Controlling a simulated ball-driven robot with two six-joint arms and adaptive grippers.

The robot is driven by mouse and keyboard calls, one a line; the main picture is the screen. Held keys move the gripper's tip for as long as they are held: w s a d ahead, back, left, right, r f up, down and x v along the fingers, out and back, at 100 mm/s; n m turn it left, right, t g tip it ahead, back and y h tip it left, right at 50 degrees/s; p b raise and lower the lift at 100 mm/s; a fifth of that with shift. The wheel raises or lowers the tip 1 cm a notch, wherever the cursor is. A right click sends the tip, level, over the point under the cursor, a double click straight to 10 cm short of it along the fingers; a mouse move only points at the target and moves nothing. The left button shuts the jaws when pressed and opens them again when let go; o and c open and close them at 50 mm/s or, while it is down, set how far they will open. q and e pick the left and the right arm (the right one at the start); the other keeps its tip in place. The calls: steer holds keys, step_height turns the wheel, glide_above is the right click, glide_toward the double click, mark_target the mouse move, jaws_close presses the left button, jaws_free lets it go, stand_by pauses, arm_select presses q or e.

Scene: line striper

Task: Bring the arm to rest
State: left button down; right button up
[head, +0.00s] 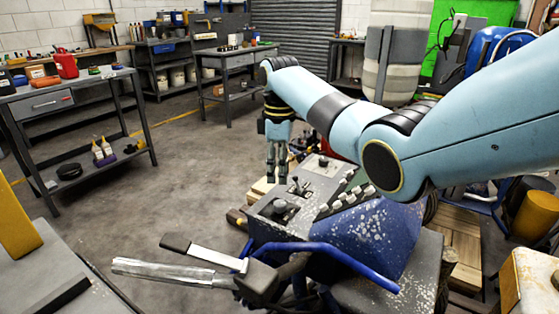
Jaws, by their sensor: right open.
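My right arm comes in from the right edge in light blue segments and reaches over the blue line striper (375,245). My right gripper (277,180) hangs at the arm's end with its fingers pointing down. It is open, with nothing seen between its fingers. It hangs just beyond the striper's grey control panel (318,178); I cannot tell whether it touches the panel. Part of the striper's far side is hidden behind my arm. My left gripper is not in view.
A metal workbench (85,90) with a red can (66,64) stands at the left, and another bench (235,58) at the back. A wooden pallet (460,235) and a yellow bucket (535,215) are at the right. The concrete floor (175,185) at centre left is clear.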

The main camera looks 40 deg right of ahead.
steer(key=shift+r, duration=1)
steer(key=shift+f, duration=0.1)
